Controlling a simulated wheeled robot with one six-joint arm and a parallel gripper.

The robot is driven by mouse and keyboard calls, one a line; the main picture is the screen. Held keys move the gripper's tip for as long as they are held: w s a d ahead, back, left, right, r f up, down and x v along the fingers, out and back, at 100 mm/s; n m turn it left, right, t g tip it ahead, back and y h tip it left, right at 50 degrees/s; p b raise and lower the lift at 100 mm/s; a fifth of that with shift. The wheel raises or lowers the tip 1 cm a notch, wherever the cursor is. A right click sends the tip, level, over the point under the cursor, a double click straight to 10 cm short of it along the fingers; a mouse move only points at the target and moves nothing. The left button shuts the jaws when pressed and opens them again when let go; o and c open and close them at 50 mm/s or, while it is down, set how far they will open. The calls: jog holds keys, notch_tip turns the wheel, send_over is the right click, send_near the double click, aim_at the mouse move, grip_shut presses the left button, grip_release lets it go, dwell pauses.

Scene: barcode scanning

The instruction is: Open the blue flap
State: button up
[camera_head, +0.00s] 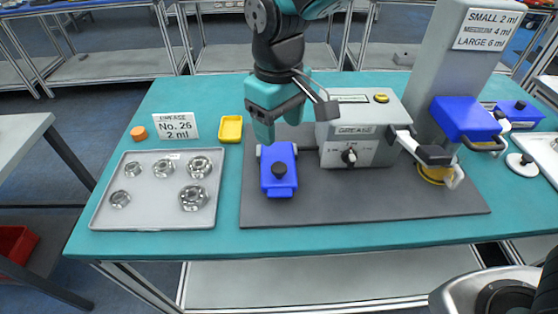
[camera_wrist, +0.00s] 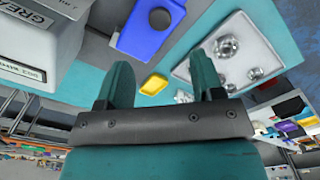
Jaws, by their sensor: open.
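A blue flap (camera_head: 279,160) with a black knob (camera_head: 279,169) lies flat on the dark mat, at the left side of the grey grease machine (camera_head: 345,148). Pale hinge-like ends show at its far corners. The flap also shows at the top of the wrist view (camera_wrist: 140,35), with its knob (camera_wrist: 160,18). My gripper (camera_head: 278,122) hangs above and behind the flap, apart from it. In the wrist view its two teal fingers (camera_wrist: 162,80) are spread with nothing between them. My arm hides part of the area behind the flap.
A grey tray (camera_head: 140,215) with several metal bearings stands at left. A blue-topped dispenser (camera_head: 465,118) stands at right. The mat's front (camera_head: 330,215) is clear.

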aim_at(279, 166)
notch_tip(279, 166, down, 10)
jog(key=shift+f+p, duration=0.15)
jog(key=shift+p, duration=0.4)
jog(key=shift+c, duration=0.2)
grip_shut()
